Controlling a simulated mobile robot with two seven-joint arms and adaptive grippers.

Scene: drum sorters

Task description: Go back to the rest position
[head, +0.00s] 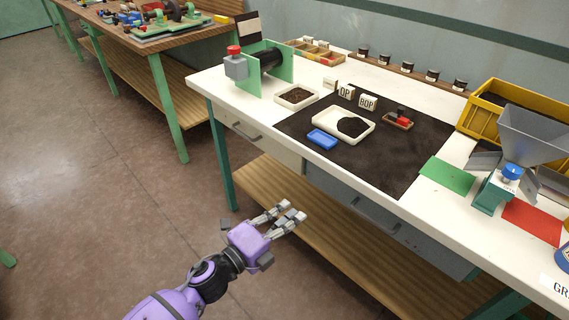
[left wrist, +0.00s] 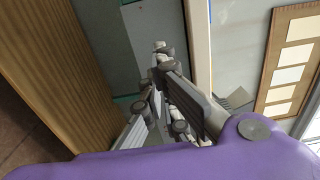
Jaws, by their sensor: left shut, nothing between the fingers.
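My left gripper (head: 290,216) is in the lower middle of the head view, on a purple arm from the bottom left. It is off the front of the white workbench (head: 240,107), lower than its top, and holds nothing. In the left wrist view its fingers (left wrist: 158,75) are together, with grey drawer fronts and a wooden shelf (left wrist: 50,60) behind them. My right gripper is not in view.
On the bench are a dark mat (head: 390,170), a white tray (head: 326,125) with dark grains, a blue tray (head: 322,139), a green drum machine (head: 265,68), a grey hopper (head: 530,135) and a yellow crate (head: 477,125). Open floor (head: 90,190) lies to the left.

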